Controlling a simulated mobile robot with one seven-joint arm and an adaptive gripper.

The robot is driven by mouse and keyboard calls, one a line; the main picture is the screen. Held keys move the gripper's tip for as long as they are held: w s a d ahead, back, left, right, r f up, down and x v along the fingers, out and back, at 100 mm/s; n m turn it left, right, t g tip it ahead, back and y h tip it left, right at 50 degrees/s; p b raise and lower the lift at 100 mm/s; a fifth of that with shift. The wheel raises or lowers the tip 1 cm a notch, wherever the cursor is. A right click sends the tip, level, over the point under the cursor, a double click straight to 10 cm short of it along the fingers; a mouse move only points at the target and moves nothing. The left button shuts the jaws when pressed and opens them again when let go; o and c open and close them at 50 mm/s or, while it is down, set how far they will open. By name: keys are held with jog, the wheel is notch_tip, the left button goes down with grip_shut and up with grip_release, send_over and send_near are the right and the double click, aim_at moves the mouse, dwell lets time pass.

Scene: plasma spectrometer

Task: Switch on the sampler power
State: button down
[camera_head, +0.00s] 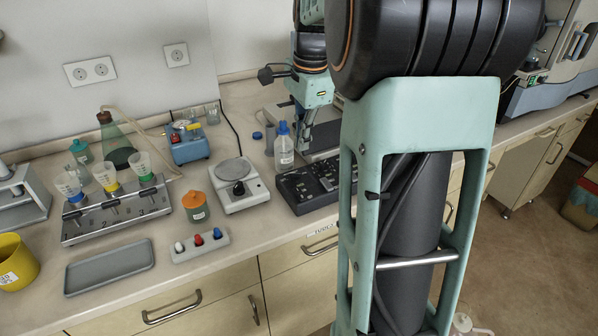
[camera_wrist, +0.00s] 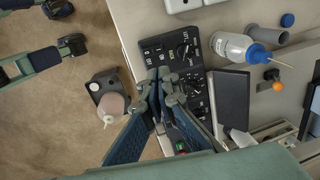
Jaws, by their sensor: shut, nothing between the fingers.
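A black control panel (camera_head: 308,188) with several knobs and switches lies at the front of the bench; it also shows in the wrist view (camera_wrist: 187,69). My gripper (camera_head: 304,150) points down over its rear part in the head view. In the wrist view my gripper's fingers (camera_wrist: 160,77) are closed together and empty, with their tips in front of the panel. They hide part of its controls, and contact cannot be told. A small green-and-red switch (camera_wrist: 181,147) shows beside the fingers. I cannot read which control is the sampler power.
A labelled bottle with a blue cap (camera_head: 283,147) stands close behind the panel. A dark flat plate (camera_wrist: 230,99) lies beside the panel. A grey tray (camera_head: 110,267) and a funnel rack (camera_head: 117,213) are further left.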

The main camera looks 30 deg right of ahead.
aim_at(298, 189)
jog(key=f, duration=0.4)
jog(key=w+f, duration=0.1)
jog(key=f, duration=0.4)
jog(key=w+f, duration=0.1)
jog(key=f, duration=0.3)
jog(key=shift+w+f+b, duration=0.1)
jog(key=shift+f+b, duration=0.2)
jog(key=shift+f, duration=0.05)
jog(key=shift+w+a+r+p, duration=0.1)
jog(key=shift+p, duration=0.35)
jog(key=shift+w+f+g+p, duration=0.2)
jog(key=shift+g+p, duration=0.4)
jog(key=shift+p, duration=0.4)
jog(key=shift+f, duration=0.3)
jog(key=shift+s+r+b, duration=0.1)
jog(key=shift+b, duration=0.2)
jog(key=shift+s, duration=0.1)
jog(key=shift+s+r, duration=0.15)
jog(key=shift+s, duration=0.5)
